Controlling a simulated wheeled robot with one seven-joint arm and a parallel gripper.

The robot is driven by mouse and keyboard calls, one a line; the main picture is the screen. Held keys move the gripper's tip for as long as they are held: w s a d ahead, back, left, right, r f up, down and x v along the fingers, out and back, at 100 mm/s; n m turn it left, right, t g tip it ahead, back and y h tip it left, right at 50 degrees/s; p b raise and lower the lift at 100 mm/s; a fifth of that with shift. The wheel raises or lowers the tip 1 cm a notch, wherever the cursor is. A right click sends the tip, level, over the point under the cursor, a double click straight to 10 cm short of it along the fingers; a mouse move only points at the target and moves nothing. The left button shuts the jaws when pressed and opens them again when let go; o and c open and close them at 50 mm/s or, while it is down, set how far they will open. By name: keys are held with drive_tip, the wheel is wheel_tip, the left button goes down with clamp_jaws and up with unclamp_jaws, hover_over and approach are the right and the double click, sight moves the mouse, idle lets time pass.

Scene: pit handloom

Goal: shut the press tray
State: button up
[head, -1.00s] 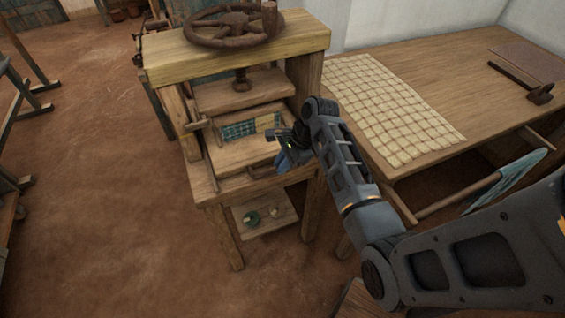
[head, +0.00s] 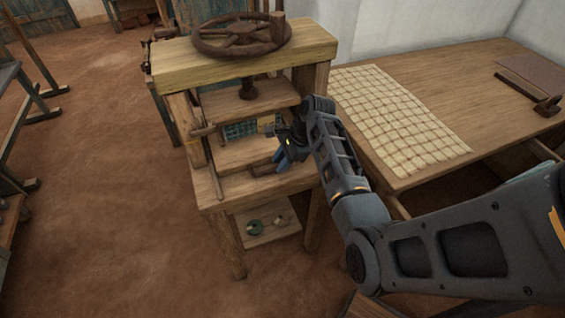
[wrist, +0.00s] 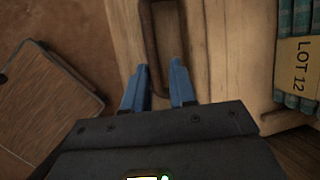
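The press tray (head: 237,153) is a wooden drawer low in the wooden press, partly slid out under the pressing plate. It holds teal bundles (head: 240,130) with a tan label, which reads "LOT 12" in the wrist view (wrist: 299,68). A dark handle (head: 264,165) is on its front and shows as a loop in the wrist view (wrist: 152,40). My gripper (head: 284,160) is at the handle's right end. In the wrist view its blue fingertips (wrist: 161,78) stand apart, overlapping the handle's near end. Contact with the tray is hard to tell.
The press has a rusty wheel (head: 238,36) on its top beam and a lower shelf (head: 268,232) with small items. A table (head: 443,82) with checked cloth (head: 394,118) stands close on the right. The floor left of the press is clear.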

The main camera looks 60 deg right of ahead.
drive_tip(key=o, duration=0.3)
drive_tip(key=v, duration=0.7)
drive_tip(key=shift+s+d+r, duration=0.15)
drive_tip(key=shift+r, duration=0.2)
idle(0.3)
drive_tip(key=s+a+f+n+t+h, duration=0.2)
drive_tip(key=s+a+f+n+h, duration=0.1)
drive_tip(key=s+a+n, duration=0.3)
drive_tip(key=s+a+f+n+t+h, duration=0.1)
drive_tip(key=s+a+f+n+h, duration=0.25)
drive_tip(key=s, duration=0.55)
drive_tip(key=s+a+r+n+t+y, duration=0.1)
drive_tip(key=s+a+r+n+t, duration=0.1)
drive_tip(key=s+a+r+n, duration=0.3)
drive_tip(key=s+a+r+n+t+y, duration=0.1)
drive_tip(key=s+a+r+n+t, duration=0.2)
drive_tip(key=r, duration=0.7)
drive_tip(key=s+a+r+n+t+y, duration=0.2)
drive_tip(key=s+a+r+n, duration=0.4)
drive_tip(key=a, duration=0.3)
drive_tip(key=shift+s+a+r+n+t, duration=0.2)
drive_tip(key=shift+s+r, duration=0.05)
drive_tip(key=shift+r, duration=0.15)
drive_tip(key=shift+s+a+r+n+t, duration=0.15)
drive_tip(key=shift+s+r+t, duration=0.05)
drive_tip(key=shift+r, duration=0.2)
